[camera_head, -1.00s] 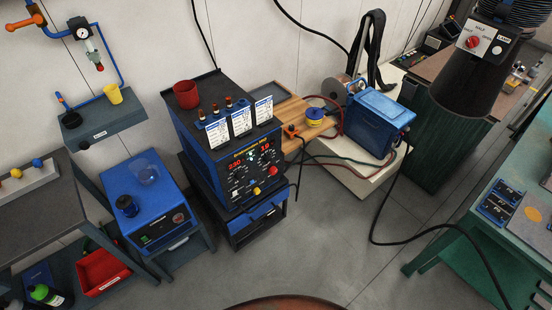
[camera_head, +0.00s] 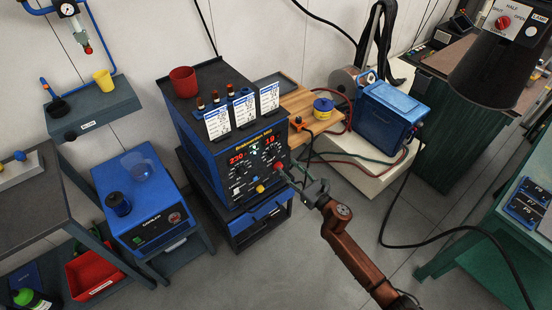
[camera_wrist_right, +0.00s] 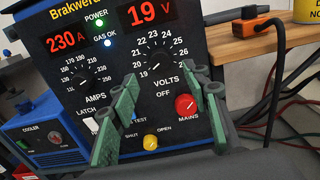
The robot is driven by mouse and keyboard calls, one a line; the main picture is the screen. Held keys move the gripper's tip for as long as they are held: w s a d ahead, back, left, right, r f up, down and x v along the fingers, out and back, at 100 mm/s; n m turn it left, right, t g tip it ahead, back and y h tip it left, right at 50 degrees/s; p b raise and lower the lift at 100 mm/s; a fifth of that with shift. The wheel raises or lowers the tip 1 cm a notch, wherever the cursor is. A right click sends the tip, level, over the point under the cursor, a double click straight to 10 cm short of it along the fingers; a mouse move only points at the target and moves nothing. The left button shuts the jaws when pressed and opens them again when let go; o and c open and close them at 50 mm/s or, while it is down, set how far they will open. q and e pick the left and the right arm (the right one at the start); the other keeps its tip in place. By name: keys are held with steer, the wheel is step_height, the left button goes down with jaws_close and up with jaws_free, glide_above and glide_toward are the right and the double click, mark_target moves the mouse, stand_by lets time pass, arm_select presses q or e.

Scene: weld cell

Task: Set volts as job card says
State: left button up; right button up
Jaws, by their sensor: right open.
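The blue-black welder (camera_head: 190,132) stands left of centre in the head view. Its displays read 230 A and 19 V in the wrist view. The black volts knob (camera_wrist_right: 157,60) sits inside a dial with numbers from 19 to 26, its pointer towards 19. My right gripper (camera_wrist_right: 160,80) is open in front of the panel, its green fingers spread below and either side of the volts dial. In the head view, my right gripper (camera_head: 292,175) is at the panel's right side. Three white cards (camera_head: 218,123) (camera_head: 244,109) (camera_head: 269,97) stand on the welder; their text is too small to read. My left gripper is not in view.
The amps knob (camera_wrist_right: 82,80), red mains knob (camera_wrist_right: 186,103) and yellow knob (camera_wrist_right: 151,142) are close to the fingers. A red cup (camera_head: 183,79) stands on the welder. A blue cooler (camera_head: 140,195) is at left; cables and a wooden shelf are at right.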

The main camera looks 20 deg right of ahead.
mark_target(275, 156)
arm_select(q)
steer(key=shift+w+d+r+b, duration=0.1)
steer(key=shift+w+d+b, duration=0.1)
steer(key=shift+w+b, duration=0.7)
arm_select(e)
steer(key=shift+x, duration=3.8)
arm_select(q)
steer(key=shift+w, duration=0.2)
arm_select(e)
steer(key=shift+c, duration=0.2)
steer(key=c, duration=0.9)
steer(key=shift+a, duration=0.2)
steer(key=shift+c, duration=0.9)
steer(key=shift+d, duration=0.15)
